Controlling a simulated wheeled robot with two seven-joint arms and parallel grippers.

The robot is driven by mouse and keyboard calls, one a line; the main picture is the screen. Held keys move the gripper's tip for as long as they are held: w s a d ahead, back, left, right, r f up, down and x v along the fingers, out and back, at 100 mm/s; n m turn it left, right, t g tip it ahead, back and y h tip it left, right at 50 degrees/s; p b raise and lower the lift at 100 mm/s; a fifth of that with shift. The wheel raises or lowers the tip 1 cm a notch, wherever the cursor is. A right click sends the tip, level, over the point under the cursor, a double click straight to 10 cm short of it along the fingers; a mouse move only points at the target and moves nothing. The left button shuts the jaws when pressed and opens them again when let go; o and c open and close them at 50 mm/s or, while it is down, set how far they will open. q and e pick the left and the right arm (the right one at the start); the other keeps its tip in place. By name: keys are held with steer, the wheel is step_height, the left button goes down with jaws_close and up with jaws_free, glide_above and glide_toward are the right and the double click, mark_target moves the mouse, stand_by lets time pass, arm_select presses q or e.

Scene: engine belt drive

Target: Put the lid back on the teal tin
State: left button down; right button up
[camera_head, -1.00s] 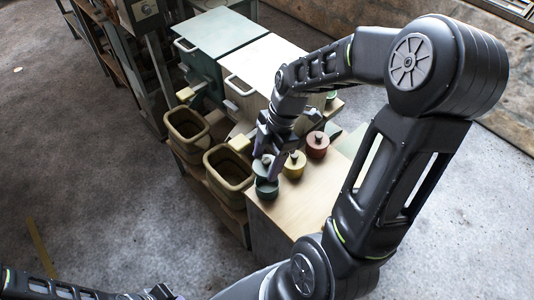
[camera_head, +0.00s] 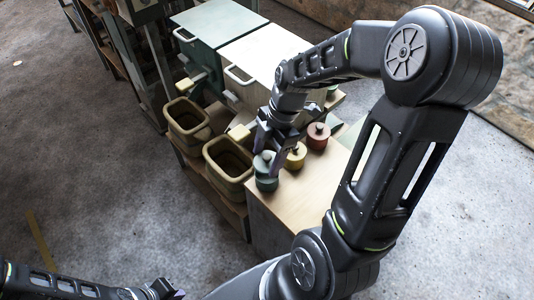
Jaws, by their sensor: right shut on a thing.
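The teal tin (camera_head: 267,185) stands upright near the left edge of the wooden top. Its teal lid (camera_head: 262,163) is between the fingers of my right gripper (camera_head: 267,156), which is shut on it from above. The lid is level and appears right over the tin's mouth; I cannot tell whether it touches the rim. The fingers partly hide lid and tin. My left gripper (camera_head: 165,291) is low at the bottom edge, far from the tin, partly cut off; its jaw opening does not show clearly.
An open olive bin (camera_head: 229,168) is just left, with another (camera_head: 188,124) beyond. The wooden top (camera_head: 300,195) is clear in front.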

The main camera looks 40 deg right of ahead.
mark_target(267, 166)
steer(key=shift+f+b, duration=1.35)
steer(key=shift+f, duration=0.65)
steer(key=shift+f+b, duration=0.15)
steer(key=shift+b, duration=0.45)
stand_by(0.9)
stand_by(0.3)
steer(key=o, duration=1.4)
steer(key=shift+o, duration=0.3)
steer(key=shift+o, duration=0.6)
steer(key=shift+r+p, duration=2.55)
steer(key=shift+r, duration=1)
